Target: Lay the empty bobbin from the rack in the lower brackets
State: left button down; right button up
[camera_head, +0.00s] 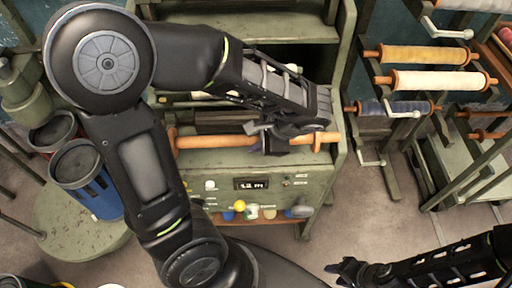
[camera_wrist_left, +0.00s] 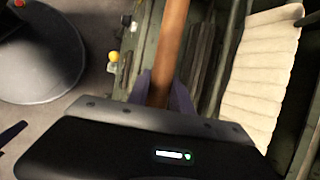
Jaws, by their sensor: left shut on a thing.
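The empty bobbin (camera_head: 220,142), a bare orange-brown wooden spool with flanges near its ends, lies level across the front of the green machine (camera_head: 325,165). It also shows in the left wrist view (camera_wrist_left: 172,42), running up from between the fingers. My left gripper (camera_head: 272,148) is shut on it right of its middle; its two fingers straddle the wood in the left wrist view (camera_wrist_left: 158,88). I cannot tell whether the bobbin touches the machine or its brackets, which my arm partly hides. My right gripper (camera_head: 345,270) is low, away from the machine; its opening is unclear.
A cream wound roll (camera_wrist_left: 262,70) lies beside the bobbin in the left wrist view. A rack at right holds yellow (camera_head: 425,55), white (camera_head: 435,80) and dark blue (camera_head: 395,107) bobbins. A panel with a display (camera_head: 250,183) and knobs faces front. Blue cans (camera_head: 85,180) stand left.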

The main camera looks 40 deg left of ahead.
pick_arm(q)
jog(key=w+a+f, duration=0.1)
jog(key=w+a, duration=0.5)
jog(key=w, duration=0.2)
jog(key=shift+a+b, duration=0.15)
jog(key=shift+b, duration=0.15)
jog(key=shift+f, duration=0.15)
dwell(1.0)
jog(key=shift+w+f+b, duration=0.1)
jog(key=shift+f+b, duration=1.1)
jog(key=shift+f, duration=0.1)
jog(key=shift+f+b, duration=0.35)
jog(key=shift+b, duration=0.1)
jog(key=shift+f, duration=0.15)
dwell(0.5)
jog(key=c, duration=1.1)
grip_release()
jog(key=shift+o, duration=0.2)
